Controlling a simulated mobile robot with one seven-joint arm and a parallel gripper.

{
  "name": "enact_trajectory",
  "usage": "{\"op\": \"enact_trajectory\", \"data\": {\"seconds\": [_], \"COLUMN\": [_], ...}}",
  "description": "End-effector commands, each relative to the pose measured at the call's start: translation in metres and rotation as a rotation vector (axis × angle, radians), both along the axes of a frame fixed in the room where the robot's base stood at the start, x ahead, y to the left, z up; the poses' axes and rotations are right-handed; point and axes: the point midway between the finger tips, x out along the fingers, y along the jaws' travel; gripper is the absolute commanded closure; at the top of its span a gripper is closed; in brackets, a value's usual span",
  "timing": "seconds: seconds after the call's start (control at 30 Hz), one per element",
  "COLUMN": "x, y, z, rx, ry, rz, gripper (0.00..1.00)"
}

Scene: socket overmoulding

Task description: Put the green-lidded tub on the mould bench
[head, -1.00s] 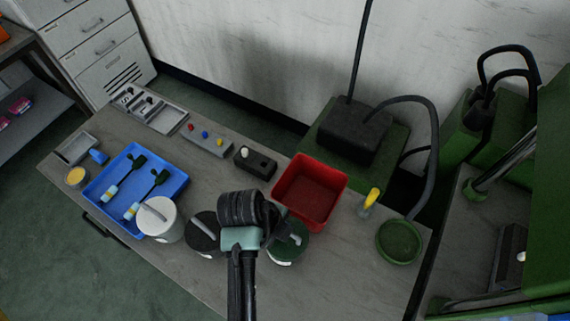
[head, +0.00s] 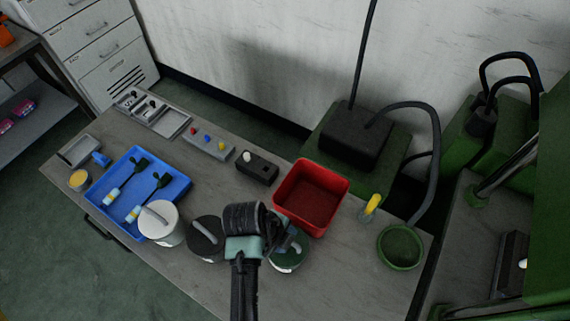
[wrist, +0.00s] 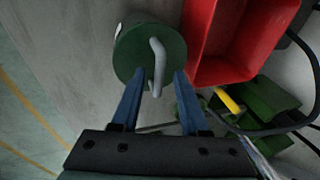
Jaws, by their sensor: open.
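The green-lidded tub (head: 287,262) stands on the grey worktop (head: 340,270), partly hidden behind my wrist in the head view. In the wrist view its round green lid (wrist: 135,55) with a grey bar handle is right ahead of my gripper (wrist: 154,77). The two blue fingers are open, one on each side of the handle's near end, and nothing is held. I cannot tell whether the fingers touch the lid. A grey work surface (head: 462,225) by green machinery is at the far right; I cannot tell whether it is the mould bench.
A red bin (head: 312,197) stands close beside the tub. A black-lidded tub (head: 206,240) and a white tub (head: 160,222) stand to its left, then a blue tray (head: 172,190). A yellow-handled item (head: 370,206) and green dish (head: 401,248) are to the right.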

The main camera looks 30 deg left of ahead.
Motion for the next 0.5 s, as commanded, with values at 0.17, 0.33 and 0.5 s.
{"op": "enact_trajectory", "data": {"seconds": [0.17, 0.33, 0.5], "x": [-0.002, -0.01, -0.02], "y": [0.002, 0.008, 0.015], "z": [0.012, 0.042, 0.077], "rx": [0.002, 0.004, 0.004], "ry": [-0.003, -0.005, -0.006], "rz": [0.001, 0.001, 0.0], "gripper": [0.56, 0.56, 0.56]}}
